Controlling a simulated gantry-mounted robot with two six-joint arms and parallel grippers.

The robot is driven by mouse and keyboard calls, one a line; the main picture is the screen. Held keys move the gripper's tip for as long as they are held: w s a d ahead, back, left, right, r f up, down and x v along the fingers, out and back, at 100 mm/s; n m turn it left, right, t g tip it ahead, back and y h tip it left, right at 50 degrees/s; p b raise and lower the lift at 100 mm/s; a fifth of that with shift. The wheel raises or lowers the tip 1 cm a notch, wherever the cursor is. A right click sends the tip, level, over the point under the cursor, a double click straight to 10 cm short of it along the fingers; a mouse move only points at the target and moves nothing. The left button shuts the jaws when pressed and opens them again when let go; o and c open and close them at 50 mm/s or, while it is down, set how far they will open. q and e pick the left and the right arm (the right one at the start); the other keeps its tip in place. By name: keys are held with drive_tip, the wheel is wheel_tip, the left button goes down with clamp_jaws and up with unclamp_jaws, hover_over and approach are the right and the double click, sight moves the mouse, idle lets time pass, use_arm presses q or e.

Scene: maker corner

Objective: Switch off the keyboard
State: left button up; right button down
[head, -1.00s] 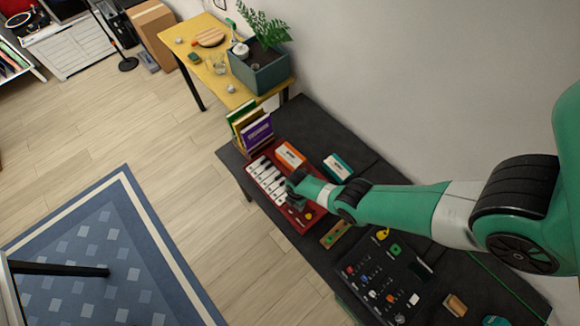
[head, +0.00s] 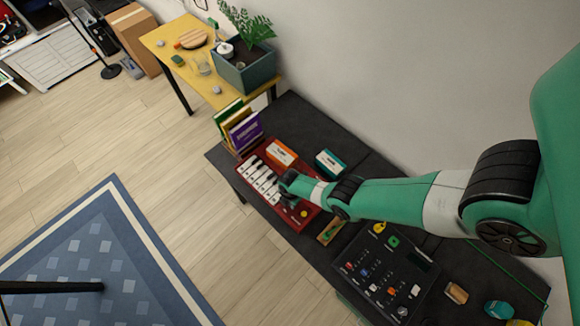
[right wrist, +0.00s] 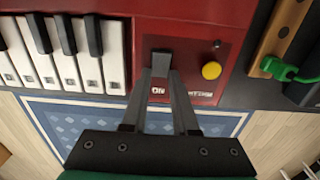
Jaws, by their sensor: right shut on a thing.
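The keyboard is a red toy piano (head: 297,222) with white and black keys, lying on the dark bench. Its red body fills the top of the right wrist view (right wrist: 200,20). My right gripper (head: 284,190) is over the keyboard's right end. In the right wrist view its fingers (right wrist: 161,72) are close together at a small dark switch piece (right wrist: 160,52) on a dark red panel, shut on it. White lettering by the switch is partly hidden by the fingers; "ON" shows at its left. A yellow knob (right wrist: 211,70) sits right of the fingers. My left gripper is not in view.
Orange (head: 281,152) and teal-white (head: 330,162) boxes stand behind the keyboard, books (head: 243,130) at its left end. A wooden strip with a green piece (head: 330,231) and a black panel (head: 350,262) with small parts lie to its right.

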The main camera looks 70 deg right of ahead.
drive_tip(key=shift+s+d+t+y, duration=0.15)
drive_tip(key=shift+d+t+y, duration=0.2)
drive_tip(key=shift+y, duration=0.35)
drive_tip(key=shift+r+t+y, duration=0.1)
drive_tip(key=shift+t+y, duration=0.25)
drive_tip(key=shift+y, duration=0.25)
drive_tip(key=c, duration=0.7)
unclamp_jaws()
